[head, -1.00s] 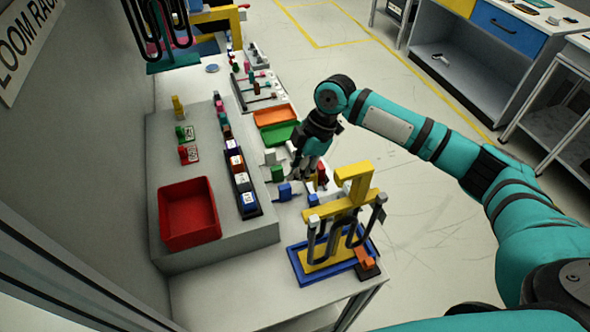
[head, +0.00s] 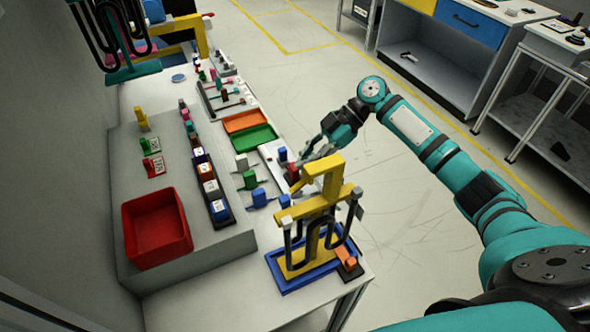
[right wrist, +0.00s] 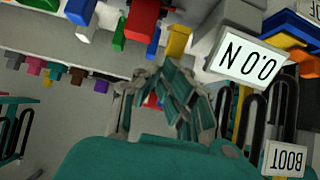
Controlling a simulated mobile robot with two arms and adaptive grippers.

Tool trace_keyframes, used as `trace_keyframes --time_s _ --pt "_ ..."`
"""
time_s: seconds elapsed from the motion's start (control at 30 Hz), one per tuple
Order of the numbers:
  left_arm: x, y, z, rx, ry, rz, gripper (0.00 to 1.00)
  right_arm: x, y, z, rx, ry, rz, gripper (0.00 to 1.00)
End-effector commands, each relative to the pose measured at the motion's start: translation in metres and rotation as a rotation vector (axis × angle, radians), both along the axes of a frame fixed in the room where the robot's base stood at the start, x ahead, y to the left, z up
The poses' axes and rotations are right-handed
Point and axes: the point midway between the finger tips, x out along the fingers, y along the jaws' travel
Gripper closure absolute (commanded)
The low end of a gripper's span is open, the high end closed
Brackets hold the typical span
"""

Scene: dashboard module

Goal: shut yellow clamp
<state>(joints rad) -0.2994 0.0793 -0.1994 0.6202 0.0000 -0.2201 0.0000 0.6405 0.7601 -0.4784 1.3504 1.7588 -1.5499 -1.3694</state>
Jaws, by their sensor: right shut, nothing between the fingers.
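A yellow piece (right wrist: 180,40), which may be the yellow clamp's handle, stands beside a blue and a red piece in the right wrist view. In the head view, a small slanted yellow piece (head: 306,169) shows at the far side of the yellow frame; I cannot tell whether it is the same part. My right gripper (head: 308,157) is over the table's right edge, close to the red piece (head: 292,172) and behind the yellow frame. Its fingers (right wrist: 160,78) are shut and empty, apart from the yellow piece. The clamp's exact position is unclear. My left gripper is out of view.
The tall yellow frame (head: 328,182) with black hanging loops stands in a blue tray (head: 280,281) near the front edge. White, green and blue pieces (head: 258,197) stand to its left. A red bin (head: 157,225) sits on the grey raised shelf. Open floor lies right of the table.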

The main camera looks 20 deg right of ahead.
Motion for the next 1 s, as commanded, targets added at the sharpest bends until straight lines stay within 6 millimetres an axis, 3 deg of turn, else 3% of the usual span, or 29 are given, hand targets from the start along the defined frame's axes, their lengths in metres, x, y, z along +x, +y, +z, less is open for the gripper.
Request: trace_keyframes --time_s 0.03,0.2,0.27,1.0 --pt "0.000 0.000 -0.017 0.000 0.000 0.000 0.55 0.001 -0.005 -0.013 0.047 0.004 -0.005 1.00" --pt "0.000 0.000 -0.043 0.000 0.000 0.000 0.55 0.001 -0.022 -0.018 0.108 0.001 0.001 1.00" --pt "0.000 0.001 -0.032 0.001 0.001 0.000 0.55 0.000 -0.021 -0.009 0.106 0.003 0.002 1.00" --pt "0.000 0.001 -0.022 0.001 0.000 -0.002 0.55 0.001 -0.020 0.006 0.104 0.004 0.001 1.00"
